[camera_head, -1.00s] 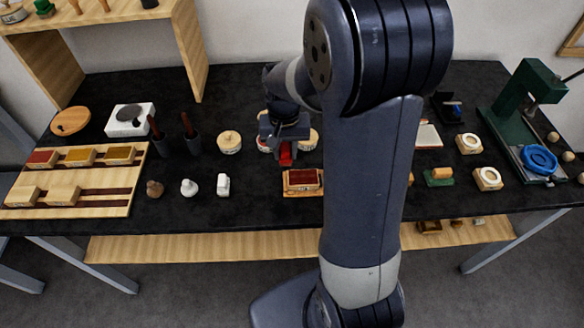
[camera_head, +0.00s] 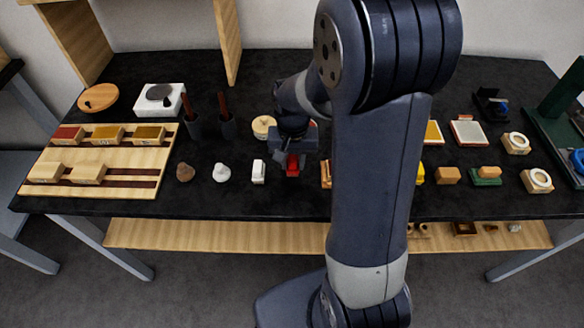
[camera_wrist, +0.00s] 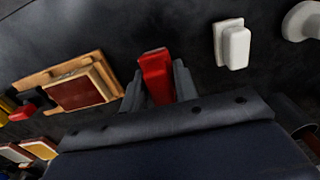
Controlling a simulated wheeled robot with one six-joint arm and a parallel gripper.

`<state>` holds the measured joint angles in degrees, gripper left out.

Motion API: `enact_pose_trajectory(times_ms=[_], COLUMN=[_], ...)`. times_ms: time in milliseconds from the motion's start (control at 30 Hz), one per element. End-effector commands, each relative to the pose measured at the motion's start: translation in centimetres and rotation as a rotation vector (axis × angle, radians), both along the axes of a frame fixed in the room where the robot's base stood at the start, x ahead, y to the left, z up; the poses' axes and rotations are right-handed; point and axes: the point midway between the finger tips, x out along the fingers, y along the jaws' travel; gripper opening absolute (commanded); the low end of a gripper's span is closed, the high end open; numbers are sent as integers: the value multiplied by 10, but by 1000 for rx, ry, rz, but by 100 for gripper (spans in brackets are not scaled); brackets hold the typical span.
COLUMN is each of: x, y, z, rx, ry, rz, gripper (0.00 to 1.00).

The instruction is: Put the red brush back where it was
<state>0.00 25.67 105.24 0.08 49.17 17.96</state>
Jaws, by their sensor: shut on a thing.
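My gripper (camera_head: 293,165) is shut on a red brush and holds it over the dark bench, near the middle. The red brush (camera_wrist: 156,74) shows between the two grey fingers in the wrist view; its red body also shows in the head view (camera_head: 292,168). A wooden tray with a dark red pad (camera_wrist: 72,88) lies to the left of the brush in the wrist view. In the head view only its edge (camera_head: 325,174) shows; my arm hides the rest. I cannot tell how high the brush is above the bench.
A white block (camera_wrist: 233,43) stands right of the brush in the wrist view. A wooden rack (camera_head: 160,133) with several coloured blocks is on the left. Two dark cups (camera_head: 195,127) with handles stand behind. Pads and small blocks (camera_head: 467,133) lie to the right. Bare bench (camera_head: 230,203) lies in front.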

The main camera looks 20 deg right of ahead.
Motion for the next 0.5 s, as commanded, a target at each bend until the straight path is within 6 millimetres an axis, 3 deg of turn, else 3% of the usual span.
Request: enact_pose_trajectory(times_ms=[200,500], x=[-1,0], y=[0,0], z=[-29,-33], rx=[0,0], ry=[3,0], rz=[0,0], gripper=[7,7])
